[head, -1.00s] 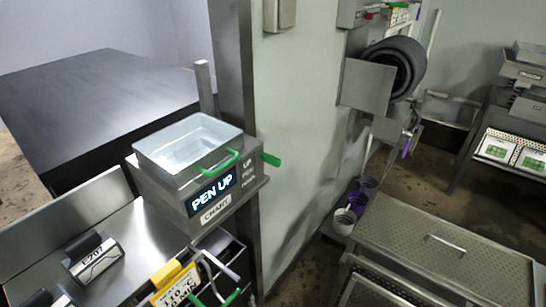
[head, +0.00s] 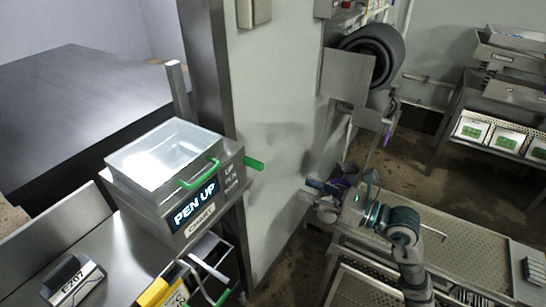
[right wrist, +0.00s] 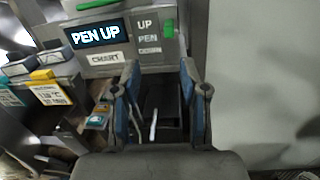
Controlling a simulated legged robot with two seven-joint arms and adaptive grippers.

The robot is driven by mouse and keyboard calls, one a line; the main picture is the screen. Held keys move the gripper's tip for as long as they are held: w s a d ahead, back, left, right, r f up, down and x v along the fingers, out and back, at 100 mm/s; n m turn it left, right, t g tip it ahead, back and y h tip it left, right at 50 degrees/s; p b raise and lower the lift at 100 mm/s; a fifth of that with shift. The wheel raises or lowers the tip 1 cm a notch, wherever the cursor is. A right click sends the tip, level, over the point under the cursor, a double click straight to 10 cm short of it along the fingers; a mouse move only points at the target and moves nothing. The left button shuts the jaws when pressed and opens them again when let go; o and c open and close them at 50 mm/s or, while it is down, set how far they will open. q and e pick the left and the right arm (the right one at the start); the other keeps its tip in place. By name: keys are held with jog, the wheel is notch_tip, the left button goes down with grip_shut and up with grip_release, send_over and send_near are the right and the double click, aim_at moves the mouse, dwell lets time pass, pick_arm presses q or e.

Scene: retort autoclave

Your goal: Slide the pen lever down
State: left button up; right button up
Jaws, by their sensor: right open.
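The chart recorder box (head: 190,190) stands at the left in the head view, with its display (head: 195,205) reading PEN UP. The green pen lever (head: 253,163) sticks out from its right side, near the UP label. In the right wrist view the lever (right wrist: 168,20) is at the top, level with the UP mark, with PEN and a blurred label below. My right gripper (head: 318,192) is open and empty, to the right of the box and apart from the lever. The right wrist view shows its two fingers spread (right wrist: 160,88), below the lever. My left gripper is out of view.
A clear lid with a green handle (head: 200,173) tops the box. A yellow tag (head: 158,290) is below it. A pale wall panel (head: 275,130) stands behind the lever. A perforated metal bench (head: 460,245) lies at the right.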

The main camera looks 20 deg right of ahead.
aim_at(263, 167)
jog(key=shift+t+h, duration=0.3)
jog(key=shift+h, duration=0.5)
jog(key=p+x, duration=0.1)
jog(key=x, duration=0.4)
jog(key=p+x, duration=0.1)
jog(key=x, duration=0.4)
jog(key=p+x, duration=0.1)
jog(key=x, duration=0.4)
jog(key=shift+w+r+p, duration=0.3)
jog(key=shift+p, duration=0.05)
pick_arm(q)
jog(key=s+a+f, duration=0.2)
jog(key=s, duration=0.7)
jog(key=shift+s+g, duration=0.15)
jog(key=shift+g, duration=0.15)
pick_arm(e)
jog(key=shift+w+a, duration=0.2)
jog(key=shift+w, duration=0.15)
jog(key=shift+c, duration=0.3)
grip_shut()
jog(key=shift+f, duration=0.1)
